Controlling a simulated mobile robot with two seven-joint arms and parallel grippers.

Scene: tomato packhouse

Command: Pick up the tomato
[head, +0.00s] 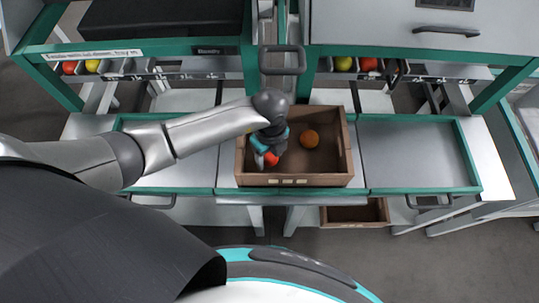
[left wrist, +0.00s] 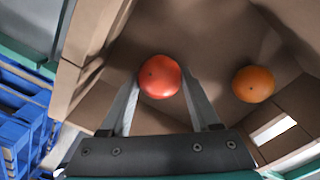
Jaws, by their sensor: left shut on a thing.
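A red tomato (left wrist: 160,77) sits between the two fingers of my left gripper (left wrist: 161,88) in the left wrist view. The gripper is shut on it, inside a brown box. In the head view my left gripper (head: 268,160) reaches down into the left part of the box (head: 300,181), and the red tomato (head: 271,159) shows partly beside it. An orange tomato (head: 309,139) lies apart on the box floor to the right; it also shows in the left wrist view (left wrist: 253,84). My right gripper is not in view.
The box stands on a light bench between green-edged trays; the right tray (head: 415,155) is empty. Shelves behind hold several red and yellow tomatoes. A second brown box (head: 355,214) is below the bench. Blue crates (left wrist: 22,112) show at left in the left wrist view.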

